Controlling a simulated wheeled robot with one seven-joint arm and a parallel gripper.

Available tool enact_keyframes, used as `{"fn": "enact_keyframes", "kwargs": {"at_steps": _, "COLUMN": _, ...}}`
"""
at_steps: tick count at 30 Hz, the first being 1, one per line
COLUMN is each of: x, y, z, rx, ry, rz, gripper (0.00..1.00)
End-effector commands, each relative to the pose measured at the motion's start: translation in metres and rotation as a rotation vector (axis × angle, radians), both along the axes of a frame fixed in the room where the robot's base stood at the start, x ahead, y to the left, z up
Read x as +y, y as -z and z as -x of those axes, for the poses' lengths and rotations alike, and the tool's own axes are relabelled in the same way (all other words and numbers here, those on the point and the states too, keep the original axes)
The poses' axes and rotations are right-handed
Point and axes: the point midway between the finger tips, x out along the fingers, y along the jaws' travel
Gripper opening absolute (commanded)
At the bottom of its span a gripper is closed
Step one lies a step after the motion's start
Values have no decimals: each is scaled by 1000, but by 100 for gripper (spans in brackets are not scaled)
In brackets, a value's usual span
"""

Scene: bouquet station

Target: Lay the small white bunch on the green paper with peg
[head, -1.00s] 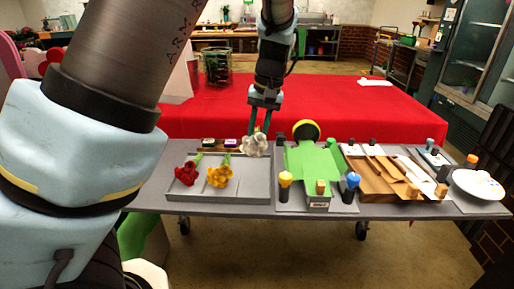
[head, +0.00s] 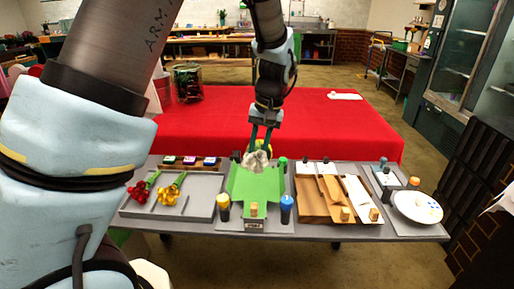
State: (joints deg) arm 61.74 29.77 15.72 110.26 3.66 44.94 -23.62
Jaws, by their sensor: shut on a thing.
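My gripper (head: 261,138) is shut on the small white bunch (head: 256,161). The bunch hangs blossoms down at the far end of the green paper (head: 254,188), seemingly above it; whether it touches cannot be told. The paper lies on a board with a wooden peg (head: 254,209) at its near edge. The bunch's stems are mostly hidden by the fingers.
A grey tray (head: 168,214) at left holds red flowers (head: 139,192) and yellow flowers (head: 169,195). A yellow-topped post (head: 223,203) and a blue-topped post (head: 287,205) flank the near edge. Brown paper (head: 312,202) and a white plate (head: 417,207) are at right.

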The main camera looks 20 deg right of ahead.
Motion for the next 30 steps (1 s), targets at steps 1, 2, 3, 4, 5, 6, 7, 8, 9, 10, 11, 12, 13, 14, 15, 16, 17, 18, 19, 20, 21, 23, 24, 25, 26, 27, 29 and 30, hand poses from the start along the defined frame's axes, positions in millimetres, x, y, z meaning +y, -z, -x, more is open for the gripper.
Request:
{"fn": "enact_keyframes", "kwargs": {"at_steps": 1, "x": 0, "y": 6, "z": 0, "rx": 0, "ry": 0, "rz": 0, "gripper": 0}}
{"fn": "enact_keyframes", "kwargs": {"at_steps": 2, "x": 0, "y": 8, "z": 0, "rx": 0, "ry": 1, "rz": 0, "gripper": 0}}
{"fn": "enact_keyframes", "kwargs": {"at_steps": 3, "x": 0, "y": 11, "z": 0, "rx": 0, "ry": 1, "rz": 0, "gripper": 0}}
{"fn": "enact_keyframes", "kwargs": {"at_steps": 4, "x": 0, "y": 14, "z": 0, "rx": 1, "ry": 1, "rz": -1, "gripper": 0}}
{"fn": "enact_keyframes", "kwargs": {"at_steps": 5, "x": 0, "y": 17, "z": 0, "rx": 1, "ry": 1, "rz": -1, "gripper": 0}}
{"fn": "enact_keyframes", "kwargs": {"at_steps": 6, "x": 0, "y": 20, "z": 0, "rx": 1, "ry": 1, "rz": -1, "gripper": 0}}
{"fn": "enact_keyframes", "kwargs": {"at_steps": 7, "x": 0, "y": 23, "z": 0, "rx": 1, "ry": 1, "rz": -1, "gripper": 0}}
{"fn": "enact_keyframes", "kwargs": {"at_steps": 8, "x": 0, "y": 26, "z": 0, "rx": 1, "ry": 1, "rz": -1, "gripper": 0}}
{"fn": "enact_keyframes", "kwargs": {"at_steps": 9, "x": 0, "y": 30, "z": 0, "rx": 1, "ry": 1, "rz": -1, "gripper": 0}}
{"fn": "enact_keyframes", "kwargs": {"at_steps": 10, "x": 0, "y": 33, "z": 0, "rx": 1, "ry": 1, "rz": -1, "gripper": 0}}
{"fn": "enact_keyframes", "kwargs": {"at_steps": 11, "x": 0, "y": 36, "z": 0, "rx": 1, "ry": 1, "rz": -1, "gripper": 0}}
{"fn": "enact_keyframes", "kwargs": {"at_steps": 12, "x": 1, "y": 40, "z": 0, "rx": 1, "ry": 1, "rz": -1, "gripper": 0}}
{"fn": "enact_keyframes", "kwargs": {"at_steps": 13, "x": 1, "y": 43, "z": 0, "rx": 1, "ry": 1, "rz": -1, "gripper": 0}}
{"fn": "enact_keyframes", "kwargs": {"at_steps": 14, "x": 1, "y": 46, "z": 0, "rx": 1, "ry": 1, "rz": -1, "gripper": 0}}
{"fn": "enact_keyframes", "kwargs": {"at_steps": 15, "x": 1, "y": 49, "z": 0, "rx": 0, "ry": 1, "rz": -2, "gripper": 0}}
{"fn": "enact_keyframes", "kwargs": {"at_steps": 16, "x": 1, "y": 51, "z": 0, "rx": 1, "ry": 1, "rz": -3, "gripper": 0}}
{"fn": "enact_keyframes", "kwargs": {"at_steps": 17, "x": 1, "y": 53, "z": 0, "rx": 1, "ry": 1, "rz": -3, "gripper": 0}}
{"fn": "enact_keyframes", "kwargs": {"at_steps": 18, "x": 1, "y": 57, "z": 0, "rx": 1, "ry": 1, "rz": -2, "gripper": 0}}
{"fn": "enact_keyframes", "kwargs": {"at_steps": 19, "x": 1, "y": 60, "z": 0, "rx": 1, "ry": 1, "rz": -1, "gripper": 0}}
{"fn": "enact_keyframes", "kwargs": {"at_steps": 20, "x": 0, "y": 62, "z": 0, "rx": 1, "ry": 1, "rz": -1, "gripper": 0}}
{"fn": "enact_keyframes", "kwargs": {"at_steps": 21, "x": 0, "y": 66, "z": 0, "rx": 1, "ry": 1, "rz": -1, "gripper": 0}}
{"fn": "enact_keyframes", "kwargs": {"at_steps": 23, "x": 0, "y": 70, "z": 0, "rx": 1, "ry": 1, "rz": -1, "gripper": 0}}
{"fn": "enact_keyframes", "kwargs": {"at_steps": 24, "x": 0, "y": 72, "z": 0, "rx": 1, "ry": 1, "rz": -2, "gripper": 0}}
{"fn": "enact_keyframes", "kwargs": {"at_steps": 25, "x": 0, "y": 74, "z": 0, "rx": 1, "ry": 1, "rz": -2, "gripper": 0}}
{"fn": "enact_keyframes", "kwargs": {"at_steps": 26, "x": 0, "y": 75, "z": 0, "rx": 1, "ry": 1, "rz": -2, "gripper": 0}}
{"fn": "enact_keyframes", "kwargs": {"at_steps": 27, "x": 0, "y": 76, "z": 0, "rx": 1, "ry": 1, "rz": -2, "gripper": 0}}
{"fn": "enact_keyframes", "kwargs": {"at_steps": 29, "x": 0, "y": 77, "z": 0, "rx": 1, "ry": 1, "rz": -1, "gripper": 0}}
{"fn": "enact_keyframes", "kwargs": {"at_steps": 30, "x": 0, "y": 77, "z": 0, "rx": 1, "ry": 1, "rz": -1, "gripper": 0}}
